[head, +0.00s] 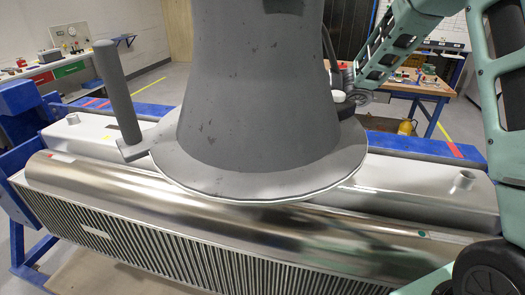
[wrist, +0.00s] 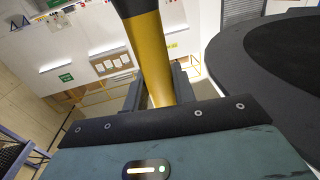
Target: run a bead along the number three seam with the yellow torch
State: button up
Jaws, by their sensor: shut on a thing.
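In the wrist view, my gripper (wrist: 160,90) is shut on the yellow torch (wrist: 152,50), a yellow cylinder with a black section at the top of the picture. The torch's working tip is not visible. In the head view, my teal arm comes in from the right and its far end passes behind a large grey cone, so the gripper and torch are hidden there. The workpiece is a long shiny metal cylinder (head: 110,190) over a ribbed panel (head: 200,250), held in a blue jig (head: 437,150). No seam number is readable, so I cannot tell which seam is number three.
The grey cone (head: 255,90) with its wide flange and upright grey handle (head: 117,90) blocks the middle of the head view. A large dark round thing (wrist: 245,60) is close at right in the wrist view. Benches stand behind, left (head: 50,70) and right (head: 420,88).

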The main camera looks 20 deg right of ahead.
jog(key=s+v, duration=0.1)
jog(key=v, duration=0.8)
jog(key=shift+a+p, duration=0.2)
jog(key=shift+p, duration=0.25)
dwell(6.5)
